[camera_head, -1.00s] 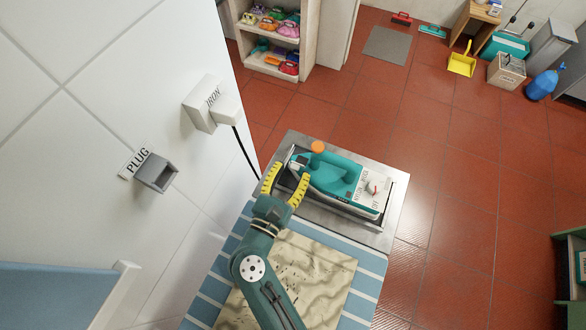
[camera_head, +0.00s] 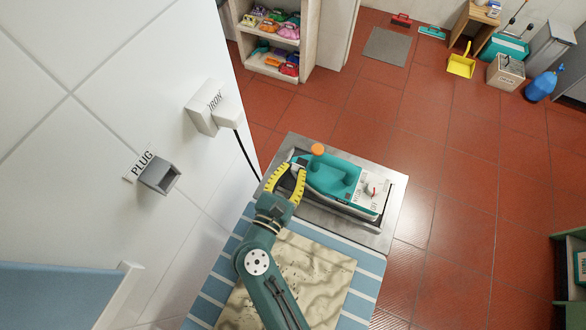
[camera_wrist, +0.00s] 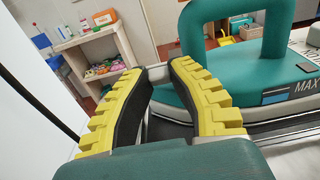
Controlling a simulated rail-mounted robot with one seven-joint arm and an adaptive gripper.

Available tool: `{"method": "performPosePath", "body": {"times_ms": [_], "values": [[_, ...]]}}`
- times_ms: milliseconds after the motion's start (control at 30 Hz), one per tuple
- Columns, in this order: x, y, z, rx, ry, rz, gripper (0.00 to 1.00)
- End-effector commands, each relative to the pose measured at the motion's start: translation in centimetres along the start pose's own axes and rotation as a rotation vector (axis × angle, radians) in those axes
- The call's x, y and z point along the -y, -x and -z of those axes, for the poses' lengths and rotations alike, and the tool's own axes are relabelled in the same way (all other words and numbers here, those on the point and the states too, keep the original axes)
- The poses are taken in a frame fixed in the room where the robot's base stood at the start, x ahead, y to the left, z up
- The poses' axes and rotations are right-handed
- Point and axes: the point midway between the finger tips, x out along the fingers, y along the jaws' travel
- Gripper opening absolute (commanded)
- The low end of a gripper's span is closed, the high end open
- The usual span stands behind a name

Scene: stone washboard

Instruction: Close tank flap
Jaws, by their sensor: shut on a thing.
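The teal iron (camera_head: 331,178) lies on a grey metal tray (camera_head: 379,237), its handle and white dial panel up; an orange knob (camera_head: 317,149) shows at its back. My gripper (camera_head: 290,170) has yellow ridged fingers at the iron's left end. In the wrist view my gripper (camera_wrist: 156,72) has its fingertips drawn together on a small grey piece beside the teal body (camera_wrist: 255,85). The fingers cover most of this piece, so I cannot tell for certain whether it is the tank flap.
A white wall on the left carries a grey plug holder (camera_head: 159,176) and a white box marked IRON (camera_head: 207,105), with a black cable. A striped blue board with a beige cloth (camera_head: 305,267) lies under my arm.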

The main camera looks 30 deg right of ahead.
Motion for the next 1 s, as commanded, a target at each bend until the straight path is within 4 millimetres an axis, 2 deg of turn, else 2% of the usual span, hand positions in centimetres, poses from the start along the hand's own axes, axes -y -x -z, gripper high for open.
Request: {"method": "performPosePath", "body": {"times_ms": [67, 400, 700, 1000], "values": [[0.1, -0.1, -1.1, -0.043, 0.004, 0.002, 0.0], [0.1, -0.6, -1.7, -0.244, 0.006, 0.004, 0.0], [0.1, -0.9, -1.1, -0.375, 0.004, 0.003, 0.0], [0.1, -0.9, -0.7, -0.386, 0.003, 0.002, 0.0]]}}
